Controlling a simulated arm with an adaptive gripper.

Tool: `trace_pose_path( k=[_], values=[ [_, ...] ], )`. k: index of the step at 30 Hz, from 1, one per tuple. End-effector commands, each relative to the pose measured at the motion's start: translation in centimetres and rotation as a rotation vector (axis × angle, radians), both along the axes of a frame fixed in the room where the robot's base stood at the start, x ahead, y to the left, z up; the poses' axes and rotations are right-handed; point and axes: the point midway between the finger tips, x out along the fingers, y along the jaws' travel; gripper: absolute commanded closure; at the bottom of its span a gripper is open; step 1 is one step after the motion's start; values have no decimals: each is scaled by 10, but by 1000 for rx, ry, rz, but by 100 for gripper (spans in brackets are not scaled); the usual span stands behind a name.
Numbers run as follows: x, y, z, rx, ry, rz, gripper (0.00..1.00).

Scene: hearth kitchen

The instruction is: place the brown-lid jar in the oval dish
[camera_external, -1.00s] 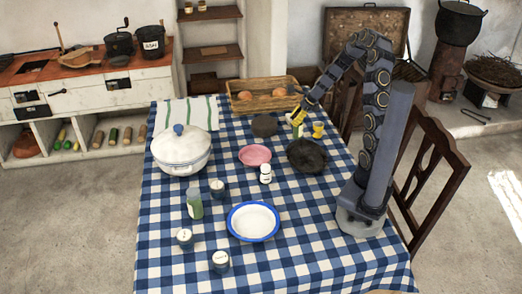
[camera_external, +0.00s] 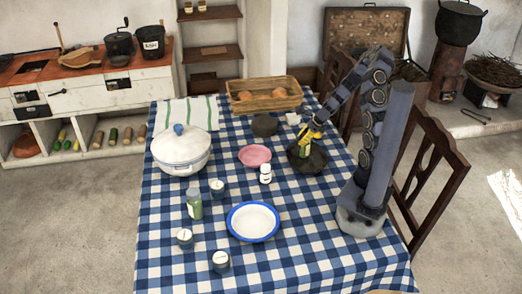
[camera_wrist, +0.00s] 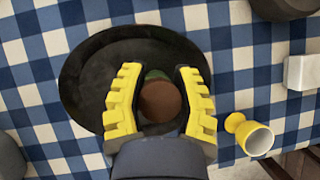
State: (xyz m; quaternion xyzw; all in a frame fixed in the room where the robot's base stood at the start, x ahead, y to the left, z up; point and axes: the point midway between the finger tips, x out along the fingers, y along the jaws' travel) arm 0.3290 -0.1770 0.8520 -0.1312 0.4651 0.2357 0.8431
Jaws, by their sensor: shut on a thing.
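The brown-lid jar (camera_wrist: 161,101) is between the yellow fingers of my gripper (camera_wrist: 159,74), which is shut on it. In the wrist view its brown lid faces the camera, with a bit of green beyond it. In the external view the jar (camera_external: 305,151) looks upright under my gripper (camera_external: 309,135). It is over the dark, shallow oval dish (camera_wrist: 88,80), inside its outline. The dish also shows in the external view (camera_external: 319,164), partly covered by jar and gripper. I cannot tell whether the jar touches the dish.
A yellow egg cup (camera_wrist: 254,136) and a white block (camera_wrist: 301,73) are close to the dish. A pink bowl (camera_external: 255,155) and a small white-capped jar (camera_external: 266,174) stand left of it. A blue-rimmed white plate (camera_external: 253,222) is nearer the front. Open cloth lies between them.

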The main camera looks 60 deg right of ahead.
Motion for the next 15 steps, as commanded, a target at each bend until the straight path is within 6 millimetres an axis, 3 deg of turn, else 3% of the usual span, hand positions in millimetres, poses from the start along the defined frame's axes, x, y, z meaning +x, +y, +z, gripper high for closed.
trace_pose_path(
  k=[7, 8, 9, 10, 15],
  values=[
    [0, 0, -2, 1, -1, 0, 100],
    [0, 0, -2, 1, -1, 0, 64],
    [0, 0, -2, 1, -1, 0, 47],
    [0, 0, -2, 1, -1, 0, 42],
    [0, 0, -2, 1, -1, 0, 42]
  ],
)
